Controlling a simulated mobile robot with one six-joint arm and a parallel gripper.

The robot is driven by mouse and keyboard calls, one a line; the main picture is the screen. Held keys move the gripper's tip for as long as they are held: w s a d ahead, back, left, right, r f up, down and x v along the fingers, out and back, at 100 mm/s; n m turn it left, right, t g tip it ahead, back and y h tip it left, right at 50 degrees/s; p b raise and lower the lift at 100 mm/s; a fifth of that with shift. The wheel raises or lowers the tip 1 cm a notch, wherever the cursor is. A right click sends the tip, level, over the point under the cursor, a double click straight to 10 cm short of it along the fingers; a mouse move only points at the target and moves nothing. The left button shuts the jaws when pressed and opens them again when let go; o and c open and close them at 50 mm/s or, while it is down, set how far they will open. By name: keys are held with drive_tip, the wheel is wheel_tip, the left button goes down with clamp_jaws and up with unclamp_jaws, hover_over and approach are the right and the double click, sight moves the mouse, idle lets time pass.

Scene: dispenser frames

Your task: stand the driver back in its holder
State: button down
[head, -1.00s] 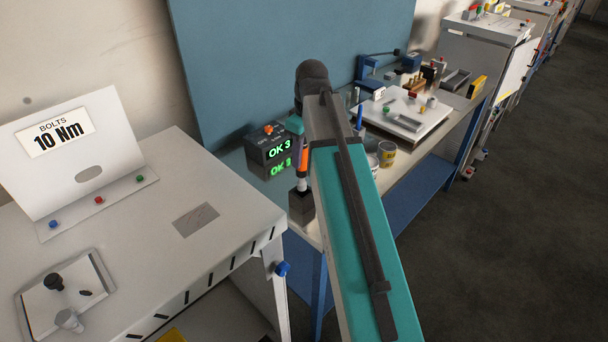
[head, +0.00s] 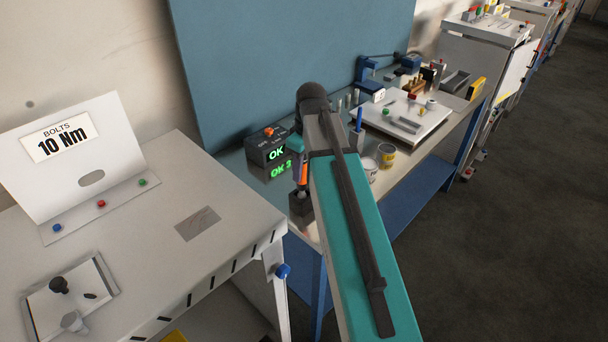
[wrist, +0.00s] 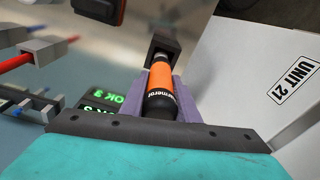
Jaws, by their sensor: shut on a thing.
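The driver (wrist: 160,82), with an orange band and dark ends, lies between the two pale purple fingers of my gripper (wrist: 163,88) in the wrist view. My gripper is shut on it. In the head view the driver (head: 304,174) hangs roughly upright, its upper part hidden by my arm. The dark block-shaped holder (head: 302,208) is directly below it on the bench. In the wrist view the holder (wrist: 165,43) shows at the driver's far end. The driver's lower end is at the holder's top; I cannot tell how far inside it is.
A controller box (head: 266,148) with a green OK display stands close left of the driver. Two cans (head: 386,157), a blue marker-like object (head: 359,120) and a white board (head: 405,115) are to the right. A white table (head: 150,235) is at left front.

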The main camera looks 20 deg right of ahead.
drive_tip(key=shift+f+p, duration=0.4)
drive_tip(key=shift+f, duration=1.15)
drive_tip(key=c, duration=1.4)
unclamp_jaws()
drive_tip(key=shift+o, duration=0.2)
drive_tip(key=shift+s+d+r+b, duration=0.15)
drive_tip(key=shift+r+b, duration=0.35)
drive_tip(key=shift+r, duration=1.3)
drive_tip(key=shift+s+d+r+b, duration=0.15)
drive_tip(key=shift+r+b, duration=0.4)
drive_tip(key=shift+r, duration=1.3)
drive_tip(key=shift+s+d+r+b, duration=0.15)
drive_tip(key=shift+r+b, duration=0.35)
drive_tip(key=shift+r, duration=1.3)
drive_tip(key=shift+s+r, duration=0.2)
drive_tip(key=shift+r, duration=0.45)
drive_tip(key=shift+s, duration=0.15)
